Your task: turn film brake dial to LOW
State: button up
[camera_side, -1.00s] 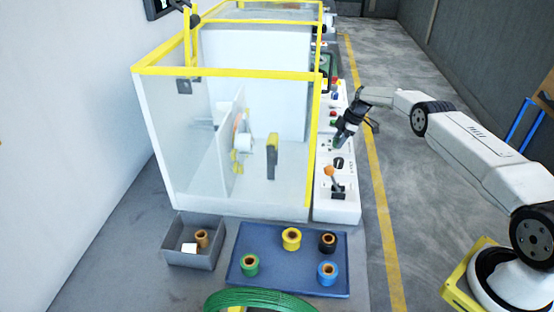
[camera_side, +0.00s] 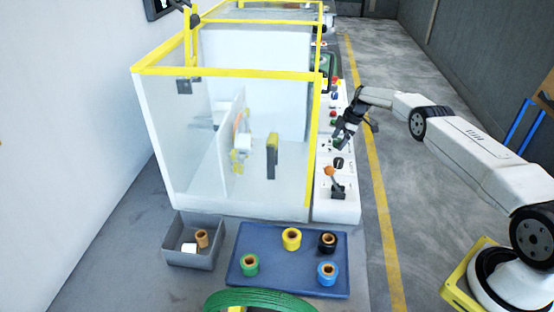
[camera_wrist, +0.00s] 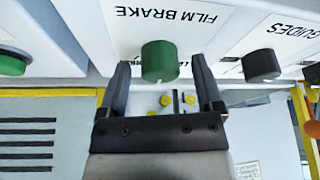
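The film brake dial (camera_wrist: 160,62) is a round green knob with a pale pointer line, under the upside-down label "FILM BRAKE" in the wrist view. Lettering near its base is mostly hidden by the knob. My gripper (camera_wrist: 163,82) is open, one finger on each side of the dial, with visible gaps between fingers and knob. In the side view my gripper (camera_side: 339,137) points down at the white control panel (camera_side: 345,210), and covers the dial there.
A black guides knob (camera_wrist: 261,66) sits to the right of the dial in the wrist view. A green button (camera_wrist: 12,63) is at the left. An orange-topped lever (camera_side: 331,172) stands on the panel's near part. The yellow-framed enclosure (camera_side: 225,73) borders the panel.

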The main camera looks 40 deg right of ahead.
jog(key=shift+r, duration=0.1)
jog(key=v, duration=0.7)
jog(key=shift+r, duration=0.3)
jog(key=shift+d, duration=0.1)
dwell(0.5)
jog(key=n, duration=3.4)
jog(key=shift+s, duration=0.25)
jog(key=shift+h, duration=0.3)
